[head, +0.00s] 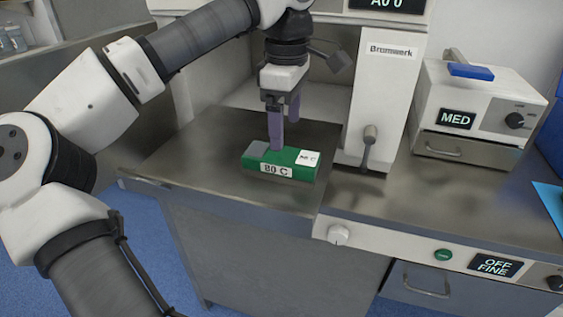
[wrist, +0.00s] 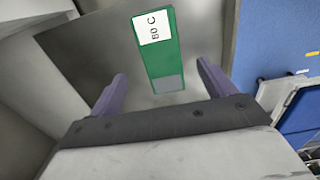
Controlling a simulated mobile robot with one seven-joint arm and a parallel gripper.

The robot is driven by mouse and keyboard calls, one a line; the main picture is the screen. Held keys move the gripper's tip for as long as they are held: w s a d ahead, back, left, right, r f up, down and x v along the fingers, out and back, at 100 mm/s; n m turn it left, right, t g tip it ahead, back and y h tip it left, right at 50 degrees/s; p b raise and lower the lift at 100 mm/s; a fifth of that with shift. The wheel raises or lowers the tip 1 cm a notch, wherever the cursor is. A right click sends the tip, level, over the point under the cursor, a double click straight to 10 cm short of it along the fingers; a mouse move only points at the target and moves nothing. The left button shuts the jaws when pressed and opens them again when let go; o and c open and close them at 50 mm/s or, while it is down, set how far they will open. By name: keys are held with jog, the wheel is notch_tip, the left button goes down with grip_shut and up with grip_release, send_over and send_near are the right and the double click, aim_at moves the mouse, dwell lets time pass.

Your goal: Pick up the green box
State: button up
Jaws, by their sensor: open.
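The green box (head: 284,171) lies on the metal table top in the head view, with a white label reading "80 C" on its front, a second white label on top and a grey patch at its left end. In the wrist view the green box (wrist: 160,55) lies between and beyond the finger line, its grey-patched end nearest me. My gripper (head: 281,146) points down over the box's left part; its purple fingers are open, also in the wrist view (wrist: 162,90). One finger overlaps the box in the head view; I cannot tell whether it touches.
The metal table (head: 185,160) is bare around the box. A white machine marked "Brumwerk" (head: 385,95) with a lever stands behind right. A white "MED" unit (head: 470,112) with a blue item (head: 471,71) on top stands farther right. A control panel (head: 420,252) runs along the front edge.

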aim_at(281, 154)
notch_tip(281, 154, down, 3)
jog(key=shift+f, duration=0.1)
jog(key=f, duration=0.2)
jog(key=a+f+p, duration=0.1)
jog(key=f, duration=0.1)
jog(key=shift+d+f, duration=0.1)
jog(key=shift+f, duration=0.5)
jog(key=c, duration=1.2)
jog(key=shift+r, duration=0.1)
jog(key=shift+c, duration=0.2)
